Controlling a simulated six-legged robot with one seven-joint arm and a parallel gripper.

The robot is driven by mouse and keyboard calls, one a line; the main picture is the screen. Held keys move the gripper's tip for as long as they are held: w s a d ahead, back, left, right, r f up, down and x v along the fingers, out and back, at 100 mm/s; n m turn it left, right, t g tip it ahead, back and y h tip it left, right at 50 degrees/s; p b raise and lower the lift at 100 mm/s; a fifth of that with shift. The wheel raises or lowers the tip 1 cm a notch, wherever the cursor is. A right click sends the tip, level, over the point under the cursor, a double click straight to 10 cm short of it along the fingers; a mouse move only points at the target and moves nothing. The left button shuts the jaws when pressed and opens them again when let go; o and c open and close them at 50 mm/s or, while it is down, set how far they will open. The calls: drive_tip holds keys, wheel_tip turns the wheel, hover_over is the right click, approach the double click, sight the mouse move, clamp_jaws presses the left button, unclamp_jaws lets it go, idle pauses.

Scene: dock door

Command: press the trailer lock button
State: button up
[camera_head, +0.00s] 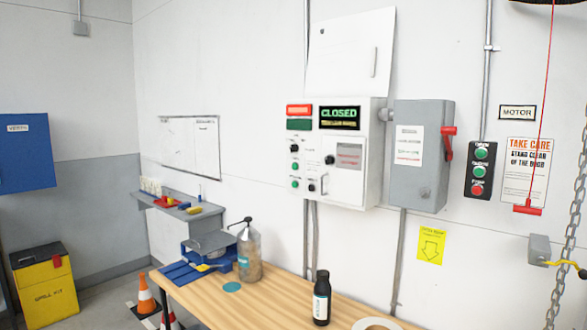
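A white control panel (350,195) is fixed to the wall in the middle of the view. Its display (339,117) reads CLOSED in green, with a second, dimmer line below it. A red lamp bar (299,109) and a dark green bar (299,124) sit left of the display. Below them are a black knob (294,148) and two green buttons, an upper one (295,166) and a lower one (295,184). Their labels are too small to read, so I cannot tell which control is the trailer lock button. My gripper is not in view.
Right of the panel are a grey switch box (418,155) with a red lever, a button station (479,170), a red pull cord (538,110) and a chain (570,230).

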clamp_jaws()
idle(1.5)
